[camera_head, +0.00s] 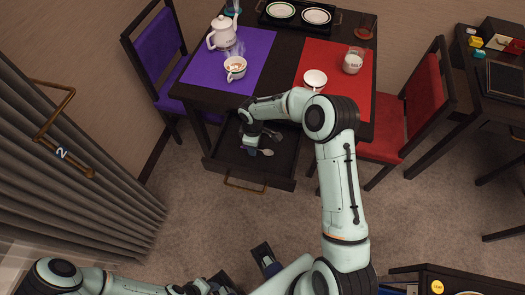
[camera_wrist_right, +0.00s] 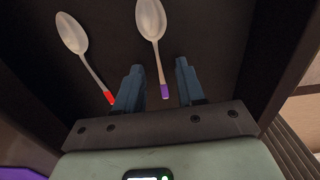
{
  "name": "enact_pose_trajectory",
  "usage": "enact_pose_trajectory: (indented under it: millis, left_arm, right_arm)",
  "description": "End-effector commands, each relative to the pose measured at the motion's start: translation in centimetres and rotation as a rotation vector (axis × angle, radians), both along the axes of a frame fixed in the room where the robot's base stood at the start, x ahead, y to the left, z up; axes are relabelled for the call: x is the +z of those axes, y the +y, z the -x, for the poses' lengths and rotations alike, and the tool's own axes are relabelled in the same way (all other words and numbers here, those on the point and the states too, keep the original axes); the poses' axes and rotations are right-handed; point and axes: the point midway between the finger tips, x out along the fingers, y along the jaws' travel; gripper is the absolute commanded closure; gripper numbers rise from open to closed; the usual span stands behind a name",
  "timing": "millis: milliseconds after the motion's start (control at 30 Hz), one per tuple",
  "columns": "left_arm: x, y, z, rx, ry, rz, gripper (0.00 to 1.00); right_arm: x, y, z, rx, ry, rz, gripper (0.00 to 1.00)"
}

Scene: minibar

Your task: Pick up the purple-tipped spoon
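The purple-tipped spoon (camera_wrist_right: 152,20) lies in the open drawer (camera_head: 225,160), its purple handle end between the two blue fingers of my right gripper (camera_wrist_right: 158,68). Gaps show on both sides of the handle, so the gripper is open around it without gripping. A red-tipped spoon (camera_wrist_right: 72,33) lies to the left, outside the fingers. In the head view my right gripper (camera_head: 250,146) points down into the drawer beside the spoons (camera_head: 267,152), and I cannot tell their tip colours there. My left gripper (camera_head: 246,270) is low in the picture, fingers apart and empty, far from the drawer.
Chairs stand either side. Drawer walls surround my right gripper closely.

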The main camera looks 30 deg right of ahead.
Motion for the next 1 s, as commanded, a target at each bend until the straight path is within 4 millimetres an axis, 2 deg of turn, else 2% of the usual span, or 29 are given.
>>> enact_pose_trajectory:
  millis: [200, 233, 333, 367, 767, 933, 1000]
  left_arm:
    - [0.0, 0.0, 0.0, 0.000, 0.000, 0.000, 0.64]
    - [0.0, 0.0, 0.0, 0.000, 0.000, 0.000, 0.64]
    - [0.0, 0.0, 0.0, 0.000, 0.000, 0.000, 0.64]
    - [0.0, 0.0, 0.0, 0.000, 0.000, 0.000, 0.64]
    - [0.0, 0.0, 0.0, 0.000, 0.000, 0.000, 0.64]
    - [0.1, 0.0, 0.0, 0.000, 0.000, 0.000, 0.64]
    - [0.2, 0.0, -0.1, 0.000, -0.001, 0.000, 0.64]
  right_arm:
    - [-0.3, 0.0, 0.0, 0.000, -0.001, 0.001, 0.61]
    - [-0.3, 0.0, 0.0, 0.000, -0.001, 0.001, 0.65]
    - [-0.3, 0.0, 0.0, 0.000, -0.001, 0.001, 0.97]
    - [-0.3, 0.0, 0.0, 0.000, -0.001, 0.000, 1.00]
    - [0.0, 0.0, -0.1, 0.000, -0.002, 0.001, 1.00]
    - [1.5, 0.0, -0.1, 0.000, -0.004, 0.002, 1.00]
    - [2.7, 0.0, -0.1, 0.000, -0.006, 0.002, 1.00]
